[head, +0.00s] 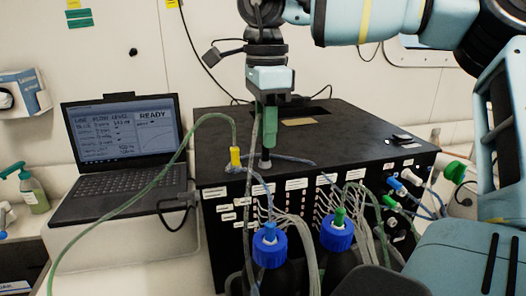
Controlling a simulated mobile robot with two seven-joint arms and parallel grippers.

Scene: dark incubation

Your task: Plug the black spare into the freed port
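My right gripper (268,155) hangs point down over the top of the black box (350,137). A green upright part shows under its pale body, with a thin tube falling beside it. I cannot tell whether this is edge-on fingers or a held green connector. A short dark grey stub (265,164), possibly the black spare, is directly below the green part, on or just above the box top near its front edge. A dark cable lies beside the stub. I cannot make out which port is free. My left gripper is not in view.
A yellow connector (235,157) on a green tube hangs left of my gripper. A laptop (125,145) showing READY stands left. Two blue-capped bottles (336,237) stand before the box among many tubes. Blue (397,186) and green connectors sit at the box's right side.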

